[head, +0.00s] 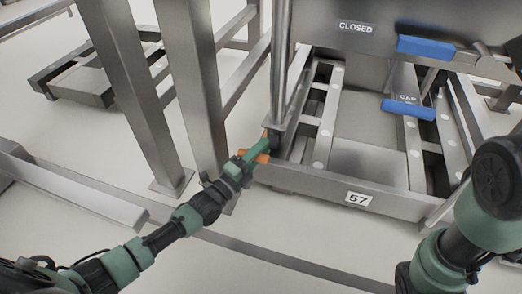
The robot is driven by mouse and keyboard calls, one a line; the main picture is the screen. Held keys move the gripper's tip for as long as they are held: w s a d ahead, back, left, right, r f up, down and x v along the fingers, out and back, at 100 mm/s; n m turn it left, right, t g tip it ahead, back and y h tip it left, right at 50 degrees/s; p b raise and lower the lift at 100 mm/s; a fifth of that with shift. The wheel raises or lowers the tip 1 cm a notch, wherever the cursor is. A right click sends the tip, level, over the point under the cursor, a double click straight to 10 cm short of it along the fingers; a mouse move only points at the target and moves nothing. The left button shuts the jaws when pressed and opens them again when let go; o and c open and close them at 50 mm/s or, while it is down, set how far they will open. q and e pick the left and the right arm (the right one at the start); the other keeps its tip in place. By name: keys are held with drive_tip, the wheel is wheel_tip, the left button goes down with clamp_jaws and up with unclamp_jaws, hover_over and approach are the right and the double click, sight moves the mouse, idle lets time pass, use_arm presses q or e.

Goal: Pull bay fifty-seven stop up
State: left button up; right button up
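Bay fifty-seven is a grey metal frame with a "57" label (358,199) on its front rail (320,186). Orange parts (262,158) show at the rail's left front corner, partly covered by my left gripper; they may be the stop, but I cannot tell its full shape. My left gripper (269,141) is at this corner, by the foot of an upright metal post (281,70). Its fingers are small and partly hidden, so I cannot tell if they are open or closed. My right arm's links show at the lower right; its gripper is out of view.
A "CLOSED" sign (356,27) is on the grey panel above the bay. Blue parts (425,47) and a blue "CAP" bar (408,109) sit at the bay's right. Thick metal legs (133,95) stand left of the bay. The pale floor in front is mostly clear.

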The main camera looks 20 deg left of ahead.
use_arm(q)
clamp_jaws()
idle(1.2)
